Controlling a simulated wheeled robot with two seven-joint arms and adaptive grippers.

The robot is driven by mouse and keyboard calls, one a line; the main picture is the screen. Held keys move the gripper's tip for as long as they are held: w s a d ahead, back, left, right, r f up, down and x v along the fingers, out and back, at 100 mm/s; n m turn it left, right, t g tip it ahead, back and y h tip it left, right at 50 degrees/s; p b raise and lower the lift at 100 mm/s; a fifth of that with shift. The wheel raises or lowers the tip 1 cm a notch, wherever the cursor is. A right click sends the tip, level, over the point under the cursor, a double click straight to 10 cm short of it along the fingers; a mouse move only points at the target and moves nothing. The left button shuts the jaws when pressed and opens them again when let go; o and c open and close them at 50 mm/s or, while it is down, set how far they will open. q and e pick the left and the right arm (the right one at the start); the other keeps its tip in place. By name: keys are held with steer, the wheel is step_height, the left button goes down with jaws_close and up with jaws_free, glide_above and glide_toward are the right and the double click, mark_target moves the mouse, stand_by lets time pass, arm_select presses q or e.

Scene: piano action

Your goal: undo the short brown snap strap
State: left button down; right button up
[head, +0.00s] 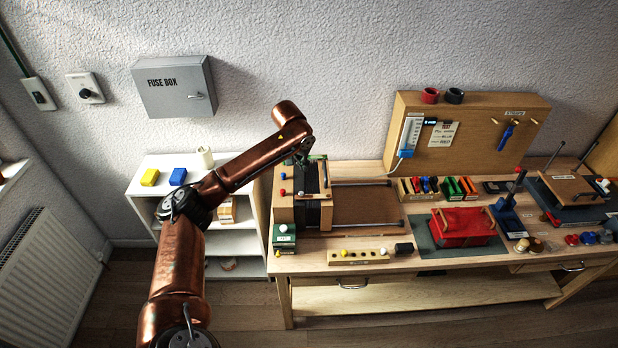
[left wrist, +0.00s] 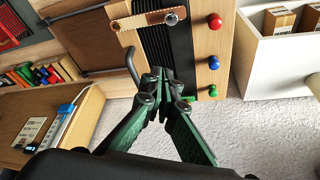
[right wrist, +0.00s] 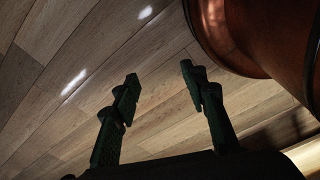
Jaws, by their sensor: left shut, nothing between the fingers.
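The short brown strap (left wrist: 140,20) lies across the black ribbed bellows (left wrist: 158,48) in the left wrist view, with a round metal snap (left wrist: 171,19) at its right end. I cannot tell whether the snap is fastened. The strap also shows small in the head view (head: 315,200), across the middle of the bellows. My left gripper (left wrist: 163,78) is shut and empty, over the bellows towards the green-knob end, apart from the strap. In the head view its tips (head: 303,160) are at the far end of the bellows. My right gripper (right wrist: 156,76) is open and empty above the floor.
Red, blue and green knobs (left wrist: 214,62) line the wooden frame beside the bellows. A metal rod handle (left wrist: 131,66) stands on the other side. The workbench holds a red box (head: 463,226), a peg strip (head: 358,256) and colour racks (head: 438,188). A white shelf (head: 150,192) stands left.

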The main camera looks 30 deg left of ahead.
arm_select(q)
glide_above(313, 195)
steer(key=w+a, duration=0.2)
steer(key=a, duration=0.2)
steer(key=f+p, duration=0.1)
steer(key=f, duration=0.7)
steer(key=shift+w, duration=0.2)
steer(key=shift+s+f, duration=0.15)
steer(key=shift+f, duration=0.25)
steer(key=s, duration=0.1)
steer(key=s+p, duration=0.1)
steer(key=shift+s+f, duration=0.2)
steer(key=shift+s, duration=0.1)
steer(key=shift+s+d+f, duration=0.15)
steer(key=shift+s+f, duration=0.05)
steer(key=shift+s, duration=0.2)
arm_select(e)
steer(key=shift+s+d+r, duration=0.15)
steer(key=shift+s+r, duration=0.75)
steer(key=shift+r, duration=0.15)
